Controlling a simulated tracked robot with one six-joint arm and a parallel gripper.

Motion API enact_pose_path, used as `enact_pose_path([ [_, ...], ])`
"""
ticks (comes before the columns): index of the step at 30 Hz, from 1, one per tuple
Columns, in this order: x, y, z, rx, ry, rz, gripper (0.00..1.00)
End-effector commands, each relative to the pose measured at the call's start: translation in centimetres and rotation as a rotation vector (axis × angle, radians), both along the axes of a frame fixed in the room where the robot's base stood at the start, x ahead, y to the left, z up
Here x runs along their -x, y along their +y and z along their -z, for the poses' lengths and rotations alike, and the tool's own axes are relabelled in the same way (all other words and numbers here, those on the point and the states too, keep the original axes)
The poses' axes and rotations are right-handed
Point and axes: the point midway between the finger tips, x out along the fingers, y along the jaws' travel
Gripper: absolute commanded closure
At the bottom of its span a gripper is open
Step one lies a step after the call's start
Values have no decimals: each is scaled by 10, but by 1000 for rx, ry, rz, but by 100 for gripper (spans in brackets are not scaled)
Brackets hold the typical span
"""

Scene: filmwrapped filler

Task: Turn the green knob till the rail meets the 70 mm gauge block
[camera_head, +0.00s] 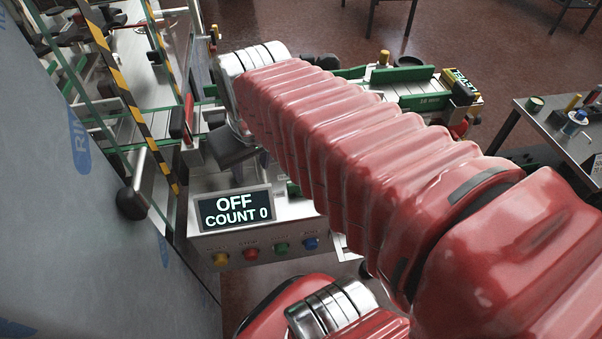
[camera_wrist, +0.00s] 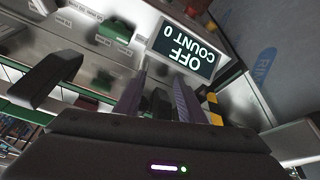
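My gripper (camera_wrist: 157,88) is open in the wrist view, its two dark fingers apart with nothing between them. In the head view my red arm covers much of the machine, and the fingertips cannot be made out. The labels are too small to read surely, so I cannot tell which block is the 70 mm gauge. Green rail-like parts (camera_head: 420,101) show beyond my arm in the head view. I cannot pick out the green knob for certain.
A display (camera_head: 235,208) reads "OFF" and "COUNT 0", above yellow, red, green and blue buttons. A striped post (camera_head: 117,83) and a film-wrapped load (camera_head: 60,200) stand at left. A side table (camera_head: 520,113) with small items stands at right.

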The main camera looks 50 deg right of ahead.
Motion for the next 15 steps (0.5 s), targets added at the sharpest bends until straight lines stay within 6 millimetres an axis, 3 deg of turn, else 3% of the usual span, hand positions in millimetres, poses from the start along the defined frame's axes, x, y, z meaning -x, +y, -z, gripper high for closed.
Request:
enact_pose_path([
  [6,2,-43,-6,31,101,-67,64],
  [15,11,-85,-16,58,227,-288,64],
])
